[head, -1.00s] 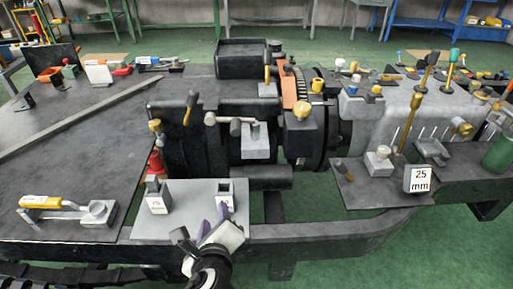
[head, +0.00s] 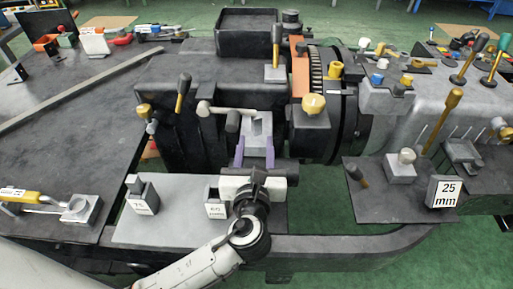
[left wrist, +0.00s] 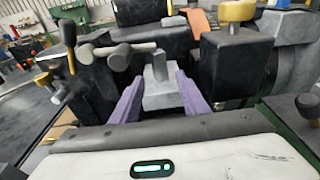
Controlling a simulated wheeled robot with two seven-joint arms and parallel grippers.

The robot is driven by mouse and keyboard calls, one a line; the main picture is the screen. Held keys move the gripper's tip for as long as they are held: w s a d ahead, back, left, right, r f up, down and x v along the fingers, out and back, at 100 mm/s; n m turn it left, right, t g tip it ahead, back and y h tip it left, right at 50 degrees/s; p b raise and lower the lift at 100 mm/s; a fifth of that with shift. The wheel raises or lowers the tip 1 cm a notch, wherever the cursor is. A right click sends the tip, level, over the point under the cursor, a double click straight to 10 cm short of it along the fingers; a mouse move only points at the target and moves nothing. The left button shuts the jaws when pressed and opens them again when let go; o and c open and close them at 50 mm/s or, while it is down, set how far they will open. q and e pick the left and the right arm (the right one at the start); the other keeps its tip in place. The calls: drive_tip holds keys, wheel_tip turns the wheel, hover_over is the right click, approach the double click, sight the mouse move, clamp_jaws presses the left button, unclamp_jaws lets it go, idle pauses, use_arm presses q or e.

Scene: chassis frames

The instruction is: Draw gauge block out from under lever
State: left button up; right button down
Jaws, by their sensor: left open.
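A light grey gauge block (head: 256,128) sits in the machine's recess. It shows again in the left wrist view (left wrist: 160,92), with a narrower raised part on top. The lever (head: 222,109), a grey bar with rounded ends, lies just left of the block's top; whether it touches the block I cannot tell. It also shows in the left wrist view (left wrist: 118,52). My left gripper (head: 255,150) is open, its purple fingers pointing at the block from the front. In the left wrist view the fingers (left wrist: 161,82) stand either side of the block's lower part; contact is unclear.
A grey plate (head: 180,228) in front carries two small labelled holders (head: 142,196). A dark shelf on the right bears a 25 mm sign (head: 445,192). Green floor shows between machine and front rail.

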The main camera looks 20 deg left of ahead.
sight(256, 129)
use_arm(q)
drive_tip(key=b+x, duration=0.1)
drive_tip(key=x, duration=0.2)
drive_tip(key=shift+f, duration=0.2)
drive_tip(key=shift+w+a+b, duration=0.1)
drive_tip(key=shift+w+b, duration=0.2)
drive_tip(key=shift+b, duration=0.1)
drive_tip(key=shift+x, duration=0.9)
drive_tip(key=shift+w+a+p, duration=0.1)
drive_tip(key=shift+w+p, duration=0.2)
drive_tip(key=shift+w, duration=0.05)
drive_tip(key=shift+x, duration=0.8)
drive_tip(key=shift+w, duration=0.2)
use_arm(e)
drive_tip(key=shift+w+a+f, duration=0.25)
drive_tip(key=shift+w+f, duration=0.05)
drive_tip(key=shift+w, duration=0.15)
drive_tip(key=shift+s+f, duration=0.15)
use_arm(q)
drive_tip(key=c, duration=1)
